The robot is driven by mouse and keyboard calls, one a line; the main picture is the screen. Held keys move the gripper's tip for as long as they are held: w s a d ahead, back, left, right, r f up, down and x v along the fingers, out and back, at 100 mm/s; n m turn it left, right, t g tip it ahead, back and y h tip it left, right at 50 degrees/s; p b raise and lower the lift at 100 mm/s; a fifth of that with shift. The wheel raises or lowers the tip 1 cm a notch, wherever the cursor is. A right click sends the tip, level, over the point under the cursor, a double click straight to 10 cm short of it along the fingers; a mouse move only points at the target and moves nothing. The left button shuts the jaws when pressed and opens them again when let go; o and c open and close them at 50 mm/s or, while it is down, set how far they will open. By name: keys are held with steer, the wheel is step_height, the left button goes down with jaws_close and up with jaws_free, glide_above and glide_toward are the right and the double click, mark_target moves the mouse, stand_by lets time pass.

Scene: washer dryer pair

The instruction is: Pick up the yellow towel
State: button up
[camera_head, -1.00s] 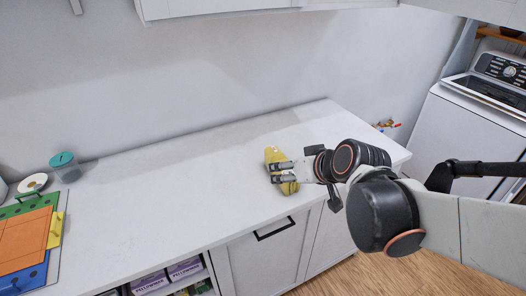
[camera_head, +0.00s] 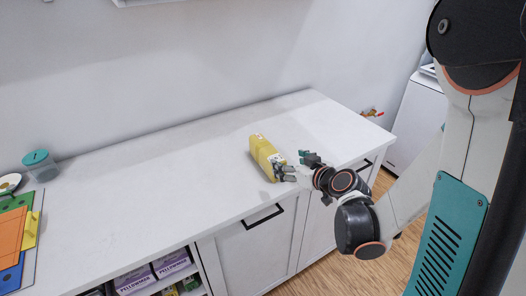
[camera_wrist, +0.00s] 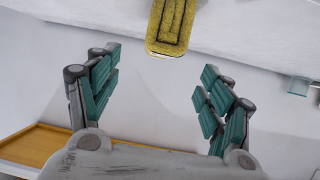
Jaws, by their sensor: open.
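The yellow towel (camera_head: 265,155) is a folded, elongated bundle lying on the white countertop (camera_head: 170,185), near its front edge. In the wrist view its end (camera_wrist: 172,25) shows at the top centre, beyond the fingertips, with its far part cut off by the frame. My gripper (camera_head: 293,167) is just to the right of the towel in the head view, at the counter's front edge. In the wrist view my gripper (camera_wrist: 158,72) has its teal-padded fingers wide apart, with nothing between them. The towel is outside the jaws.
A white appliance (camera_head: 417,120) stands right of the counter. Boxes (camera_head: 150,275) sit on the shelf below. The counter between jar and towel is clear.

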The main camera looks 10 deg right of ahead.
mark_target(279, 158)
steer(key=b+x, duration=0.2)
steer(key=x, duration=0.6)
steer(key=shift+w+f, duration=0.2)
steer(key=shift+w, duration=0.05)
steer(key=shift+b+x, duration=1.05)
steer(key=shift+x, duration=1.65)
steer(key=shift+s+a+f, duration=0.1)
steer(key=shift+s+a, duration=0.05)
steer(key=c, duration=1.3)
